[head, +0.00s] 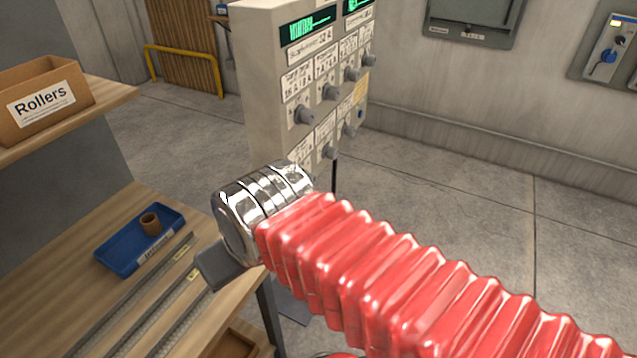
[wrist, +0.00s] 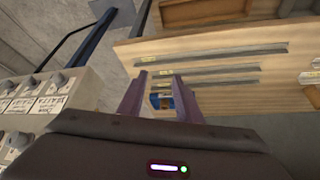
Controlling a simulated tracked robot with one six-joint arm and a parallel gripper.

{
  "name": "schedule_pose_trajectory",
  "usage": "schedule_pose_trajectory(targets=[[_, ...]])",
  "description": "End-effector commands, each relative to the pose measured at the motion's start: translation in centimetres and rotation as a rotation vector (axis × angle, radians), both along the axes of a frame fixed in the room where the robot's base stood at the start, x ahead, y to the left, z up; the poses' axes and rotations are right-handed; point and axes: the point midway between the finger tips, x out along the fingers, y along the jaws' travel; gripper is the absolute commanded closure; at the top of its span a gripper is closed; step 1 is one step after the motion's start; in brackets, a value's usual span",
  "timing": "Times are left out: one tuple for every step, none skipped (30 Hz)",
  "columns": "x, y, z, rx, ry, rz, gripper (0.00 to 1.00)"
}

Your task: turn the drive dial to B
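A beige control panel (head: 270,90) stands upright in the middle of the head view, with several grey dials and labels too small to read. I cannot tell which one is the drive dial; one dial (head: 304,115) shows at its front left. In the wrist view part of the panel (wrist: 78,94) with dials shows at the left edge. In the head view my arm hides the lower panel area.
A wooden bench (head: 60,270) with a blue tray (head: 125,255) holding a small brown ring stands at the left. A Rollers box (head: 40,100) sits on a shelf above. A yellow rail (head: 185,52) is behind. Floor right of the panel is clear.

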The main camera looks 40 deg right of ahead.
Motion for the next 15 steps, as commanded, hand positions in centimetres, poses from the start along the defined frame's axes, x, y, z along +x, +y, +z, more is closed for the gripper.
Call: schedule_pose_trajectory(targets=[[0.0, 0.0, 0.0, 0.0, 0.001, -0.001, 0.65], [0.0, 0.0, 0.0, 0.002, 0.002, -0.001, 0.62], [0.0, -0.1, -0.1, 0.004, 0.006, -0.006, 0.6], [0.0, -0.1, -0.1, 0.008, 0.012, -0.009, 0.57], [0.1, -0.2, -0.2, 0.013, 0.019, -0.016, 0.55], [0.1, -0.3, -0.4, 0.022, 0.032, -0.026, 0.53], [0.1, -0.4, -0.6, 0.03, 0.045, -0.035, 0.52], [0.1, -0.5, -0.8, 0.041, 0.059, -0.047, 0.52], [0.2, -0.7, -1.2, 0.058, 0.081, -0.068, 0.52], [0.2, -0.8, -1.5, 0.074, 0.099, -0.084, 0.52], [0.3, -1.0, -1.8, 0.091, 0.121, -0.102, 0.52], [0.3, -1.2, -2.2, 0.118, 0.149, -0.126, 0.52], [0.4, -1.4, -2.5, 0.138, 0.171, -0.146, 0.52], [0.5, -1.5, -2.9, 0.161, 0.194, -0.165, 0.52], [0.6, -1.7, -3.3, 0.194, 0.223, -0.193, 0.52]])
